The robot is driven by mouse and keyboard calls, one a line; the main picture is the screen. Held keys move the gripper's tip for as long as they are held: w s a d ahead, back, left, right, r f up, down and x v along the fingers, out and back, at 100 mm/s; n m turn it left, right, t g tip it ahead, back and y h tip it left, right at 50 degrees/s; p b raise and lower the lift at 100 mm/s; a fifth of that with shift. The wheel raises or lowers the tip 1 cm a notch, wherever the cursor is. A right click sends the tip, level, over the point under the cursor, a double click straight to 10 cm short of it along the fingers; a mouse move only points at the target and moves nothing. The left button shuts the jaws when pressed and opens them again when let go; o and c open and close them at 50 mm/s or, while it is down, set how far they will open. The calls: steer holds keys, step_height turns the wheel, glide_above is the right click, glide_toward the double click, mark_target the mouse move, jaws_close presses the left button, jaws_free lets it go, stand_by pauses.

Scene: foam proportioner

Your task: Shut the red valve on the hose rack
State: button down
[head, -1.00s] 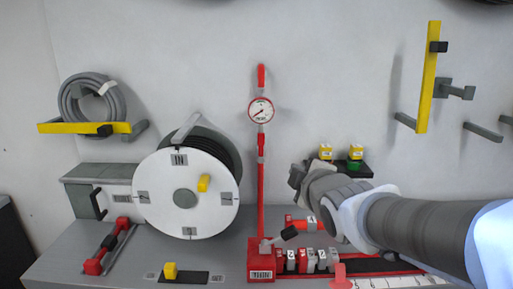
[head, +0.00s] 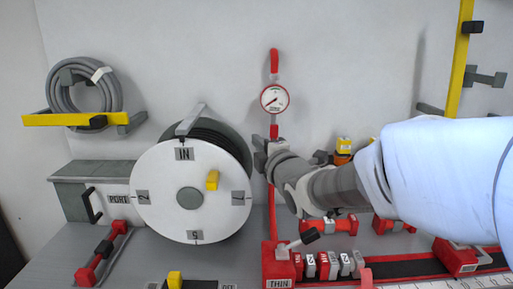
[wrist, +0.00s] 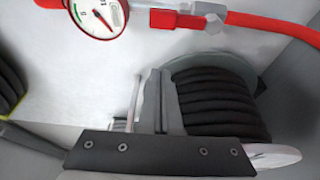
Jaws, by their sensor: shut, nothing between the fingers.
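A red standpipe with a round white gauge (head: 274,98) stands against the wall right of the reel. A red lever-like piece (head: 273,131) sits on the pipe just below the gauge. In the wrist view, that red piece (wrist: 178,19) lies along a grey fitting beside the gauge (wrist: 98,14). A longer red handle (head: 274,62) tops the pipe. I cannot tell for sure which one is the task's valve. My gripper (head: 260,155) is shut and empty, just below the red piece and in front of the pipe. Its fingers (wrist: 160,98) point toward the pipe, apart from it.
A white hose reel (head: 160,205) with black hose stands close left of my gripper. A grey hose coil hangs on a yellow bracket (head: 70,119) at the far left.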

steer(key=w, duration=0.1)
steer(key=w+d, duration=0.1)
steer(key=w, duration=0.1)
steer(key=w+d, duration=0.1)
steer(key=shift+w+d, duration=0.15)
steer(key=shift+w, duration=0.25)
steer(key=shift+w, duration=0.1)
stand_by(0.3)
steer(key=shift+d+m, duration=0.15)
steer(key=shift+m, duration=0.15)
